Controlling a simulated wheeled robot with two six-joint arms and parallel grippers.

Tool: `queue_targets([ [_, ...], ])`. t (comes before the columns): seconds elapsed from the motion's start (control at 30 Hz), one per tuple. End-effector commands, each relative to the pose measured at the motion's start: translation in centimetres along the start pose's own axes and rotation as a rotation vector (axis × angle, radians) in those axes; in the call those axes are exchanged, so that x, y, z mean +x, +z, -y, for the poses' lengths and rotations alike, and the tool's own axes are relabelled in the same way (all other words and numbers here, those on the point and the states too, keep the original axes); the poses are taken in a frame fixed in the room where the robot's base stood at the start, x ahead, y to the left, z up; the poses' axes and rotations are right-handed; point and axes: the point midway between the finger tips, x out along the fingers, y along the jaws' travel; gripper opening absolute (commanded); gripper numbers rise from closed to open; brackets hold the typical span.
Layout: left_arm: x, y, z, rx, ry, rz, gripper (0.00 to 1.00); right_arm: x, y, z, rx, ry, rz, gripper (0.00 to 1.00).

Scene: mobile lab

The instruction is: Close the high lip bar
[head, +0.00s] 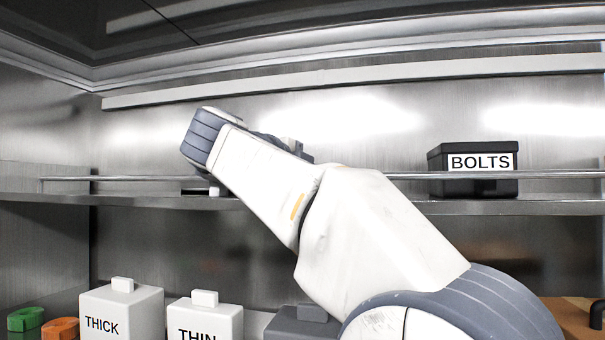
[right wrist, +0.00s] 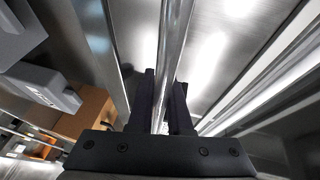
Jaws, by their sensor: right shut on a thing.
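The high lip bar (head: 350,176) is a thin metal rail along the front of the upper shelf (head: 560,207), a little above the shelf's edge. It crosses in front of the lower part of the BOLTS box. My right arm covers its middle in the head view. In the right wrist view the bar (right wrist: 174,40) runs lengthwise between the two dark fingers of my right gripper (right wrist: 164,82), which is shut on it. In the head view the right gripper's fingers are hidden behind my arm. My left gripper is not in view.
A black BOLTS box (head: 473,170) stands on the upper shelf at the right. Below are white THICK (head: 122,312) and THIN (head: 205,318) containers, a grey container (head: 302,325), and green (head: 25,319) and orange (head: 61,328) items. Much of the upper shelf looks clear.

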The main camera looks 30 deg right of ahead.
Motion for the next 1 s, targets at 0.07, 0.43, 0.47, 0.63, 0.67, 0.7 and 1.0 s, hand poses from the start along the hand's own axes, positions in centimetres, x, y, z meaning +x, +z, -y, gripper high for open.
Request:
queue_targets([
  [0.07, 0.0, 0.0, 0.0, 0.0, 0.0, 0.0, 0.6, 0.0, 0.0, 0.1, 0.0, -0.001, -0.001, 0.0],
  [0.43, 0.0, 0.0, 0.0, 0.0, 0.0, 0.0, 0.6, 0.0, 0.0, 0.0, 0.0, 0.0, -0.001, 0.47],
  [0.47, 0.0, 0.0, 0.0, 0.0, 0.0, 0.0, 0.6, 0.0, 0.0, 0.0, -0.001, 0.0, -0.001, 0.47],
  [0.63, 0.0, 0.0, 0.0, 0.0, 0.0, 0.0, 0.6, 0.0, 0.0, -0.1, -0.002, 0.002, -0.002, 0.47],
  [0.67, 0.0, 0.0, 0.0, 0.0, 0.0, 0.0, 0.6, 0.0, 0.0, -0.1, -0.002, 0.002, -0.002, 0.47],
  [0.7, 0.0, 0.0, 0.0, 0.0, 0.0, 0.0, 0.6, 0.0, 0.0, -0.1, -0.002, 0.002, -0.002, 0.47],
  [1.0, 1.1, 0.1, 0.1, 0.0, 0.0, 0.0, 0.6, 0.0, 0.0, -0.5, 0.008, -0.025, -0.001, 0.47],
])
